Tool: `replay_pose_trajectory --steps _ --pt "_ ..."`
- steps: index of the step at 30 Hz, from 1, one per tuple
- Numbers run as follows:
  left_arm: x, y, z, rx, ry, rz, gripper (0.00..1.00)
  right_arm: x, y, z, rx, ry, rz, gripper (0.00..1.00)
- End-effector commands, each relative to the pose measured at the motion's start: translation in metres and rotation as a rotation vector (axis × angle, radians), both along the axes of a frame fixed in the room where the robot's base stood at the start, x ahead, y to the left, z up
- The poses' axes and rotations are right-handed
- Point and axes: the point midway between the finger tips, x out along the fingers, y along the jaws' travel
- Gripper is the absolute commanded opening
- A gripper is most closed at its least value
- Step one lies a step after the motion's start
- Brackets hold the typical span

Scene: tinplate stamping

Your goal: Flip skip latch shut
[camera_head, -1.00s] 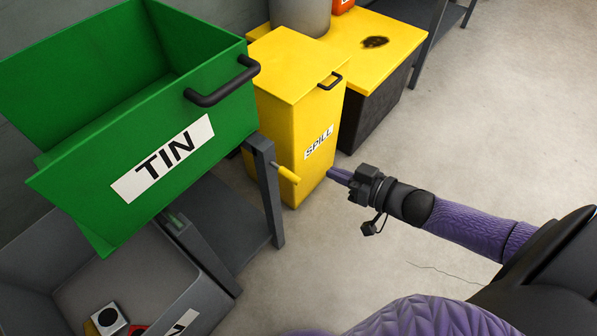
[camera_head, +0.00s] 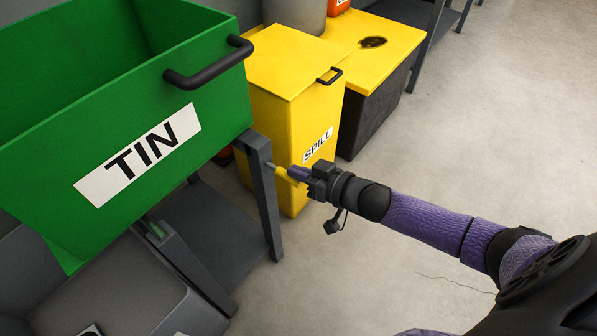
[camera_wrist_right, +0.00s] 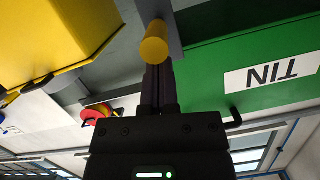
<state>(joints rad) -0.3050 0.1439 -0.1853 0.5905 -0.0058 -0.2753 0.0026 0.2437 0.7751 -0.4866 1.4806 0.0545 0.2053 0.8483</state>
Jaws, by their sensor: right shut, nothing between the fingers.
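The green skip (camera_head: 225,110), labelled TIN, rests on a dark grey stand (camera_head: 265,195) at the left of the head view. A yellow latch handle (camera_head: 281,172) sticks out from the stand's front post, pointing right and slightly down. My right gripper (camera_head: 296,174) is shut and empty, its purple fingers at the handle's outer end. In the right wrist view the handle's round yellow end (camera_wrist_right: 155,47) is straight ahead of the closed fingers (camera_wrist_right: 158,82). I cannot tell whether they touch. My left gripper is out of view.
A yellow SPILL bin (camera_head: 285,110) stands just behind the handle. A yellow-topped dark box (camera_head: 375,105) is further back. A grey bin (camera_head: 150,295) sits below the skip at lower left. The floor to the right is open.

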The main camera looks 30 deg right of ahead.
Motion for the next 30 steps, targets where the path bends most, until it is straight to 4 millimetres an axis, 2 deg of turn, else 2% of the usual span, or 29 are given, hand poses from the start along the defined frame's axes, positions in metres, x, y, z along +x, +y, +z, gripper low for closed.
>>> replay_pose_trajectory --steps 12,30 --pt "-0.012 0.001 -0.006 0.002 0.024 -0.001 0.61 -0.004 -0.001 -0.007 0.019 -0.046 0.0 0.0" --pt "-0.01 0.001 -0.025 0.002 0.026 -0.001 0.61 -0.015 -0.001 -0.02 0.069 -0.163 -0.001 0.0"
